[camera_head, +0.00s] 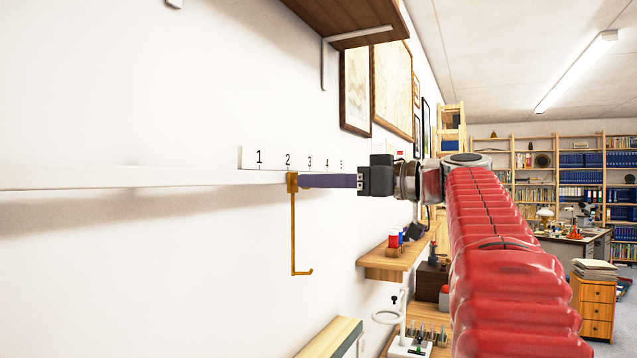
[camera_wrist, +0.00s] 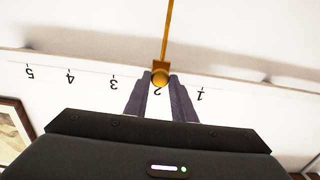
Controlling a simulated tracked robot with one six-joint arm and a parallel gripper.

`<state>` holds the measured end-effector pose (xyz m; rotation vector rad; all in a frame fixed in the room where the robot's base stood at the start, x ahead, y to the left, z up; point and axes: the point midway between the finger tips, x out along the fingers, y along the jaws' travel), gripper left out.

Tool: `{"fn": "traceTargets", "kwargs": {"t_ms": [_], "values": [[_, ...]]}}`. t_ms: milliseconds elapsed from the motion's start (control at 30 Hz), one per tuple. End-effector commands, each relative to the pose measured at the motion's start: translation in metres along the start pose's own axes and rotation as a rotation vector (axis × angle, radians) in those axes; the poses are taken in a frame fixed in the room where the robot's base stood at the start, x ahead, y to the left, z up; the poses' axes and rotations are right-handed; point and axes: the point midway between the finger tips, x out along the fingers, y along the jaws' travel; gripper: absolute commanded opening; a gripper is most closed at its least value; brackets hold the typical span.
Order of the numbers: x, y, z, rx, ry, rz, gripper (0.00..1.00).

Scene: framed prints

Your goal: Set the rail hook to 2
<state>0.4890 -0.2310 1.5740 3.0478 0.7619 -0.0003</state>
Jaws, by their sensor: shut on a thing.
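The rail hook (camera_head: 293,222) is a brass-coloured rod hanging from a white wall rail (camera_head: 130,178), with its foot bent to the right. Its top block sits just under the 2 mark of the scale (camera_head: 312,160) in the head view. In the wrist view the scale is upside down, and the hook's round knob (camera_wrist: 160,77) lies at the 2. My gripper (camera_head: 300,181) reaches in from the right and its dark fingers are closed on the hook's top. In the wrist view the fingers (camera_wrist: 160,80) stand on both sides of the knob. The exact contact is partly hidden.
A dark wooden shelf (camera_head: 340,18) on a bracket is above the rail. Framed prints (camera_head: 393,88) hang behind my arm. A small wooden shelf (camera_head: 395,262) with little jars is below. The wall along the rail to the left is clear.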

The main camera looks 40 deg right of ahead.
Motion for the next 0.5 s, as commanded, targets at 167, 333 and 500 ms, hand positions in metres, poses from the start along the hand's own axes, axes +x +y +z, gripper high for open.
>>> {"fn": "traceTargets", "kwargs": {"t_ms": [167, 333, 500], "values": [[0.0006, -0.0011, -0.0012, -0.001, 0.002, -0.002, 0.34], [0.0009, -0.0012, -0.0006, 0.0, 0.001, -0.003, 0.41], [0.0009, -0.0013, -0.0003, 0.0, 0.001, -0.004, 0.41]]}}
